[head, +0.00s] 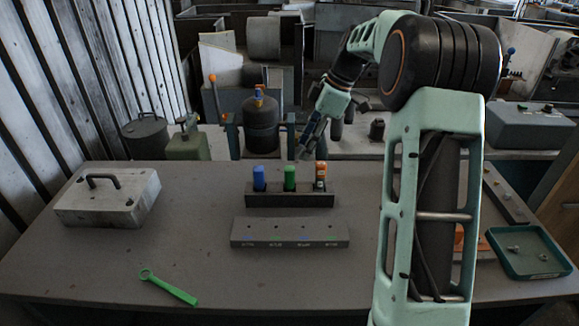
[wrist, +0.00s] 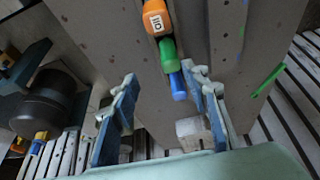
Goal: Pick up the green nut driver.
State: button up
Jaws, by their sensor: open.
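The green nut driver (head: 290,178) stands upright in a dark rack (head: 262,201) on the table, between a blue-handled driver (head: 259,178) and an orange-handled driver (head: 321,171). In the wrist view the green handle (wrist: 168,50) shows between the orange handle (wrist: 157,18), which looks nearest the camera, and the blue handle (wrist: 177,86). My gripper (head: 304,150) is above and behind the rack in the head view. Its fingers (wrist: 159,75) are spread apart and empty in the wrist view, with the handles beyond them.
A labelled grey block (head: 290,233) lies in front of the rack. A green ring wrench (head: 169,287) lies front left, and a grey box with a handle (head: 108,196) stands at left. The table's front middle is clear.

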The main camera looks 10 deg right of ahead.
aim_at(290, 176)
jog(key=x, duration=0.4)
jog(key=shift+s+a+f, duration=0.3)
jog(key=shift+s+a, duration=0.05)
jog(key=shift+a, duration=0.1)
jog(key=shift+s+p+x, duration=0.15)
jog(key=shift+p+x, duration=0.05)
jog(key=shift+x, duration=1.35)
jog(key=shift+s+p+x, duration=0.15)
jog(key=shift+p+x, duration=0.05)
jog(key=shift+x, duration=1.4)
jog(key=shift+s, duration=0.15)
grip_shut()
